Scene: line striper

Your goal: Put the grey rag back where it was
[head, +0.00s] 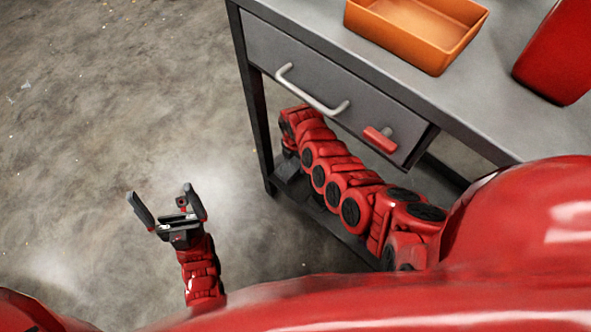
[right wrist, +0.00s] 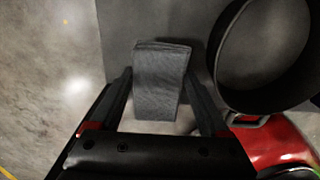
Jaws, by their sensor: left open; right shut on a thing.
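The grey rag (right wrist: 160,78) is a folded block of cloth between the two fingers of my right gripper (right wrist: 158,88) in the right wrist view. The gripper is shut on it. Under the rag is a flat grey surface (right wrist: 118,25); I cannot tell whether the rag touches it. In the head view my right gripper (head: 291,183) is low at the left end of the workbench, by its lower shelf, and the rag is hidden there. My left gripper (head: 166,208) is open and empty above the concrete floor, left of the bench.
The grey workbench (head: 310,28) has a drawer (head: 270,55) with a pale handle (head: 310,92) and a red catch (head: 380,139). An orange tray (head: 415,38) and a red container (head: 560,55) stand on top. A black round rim (right wrist: 225,55) is just right of the rag.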

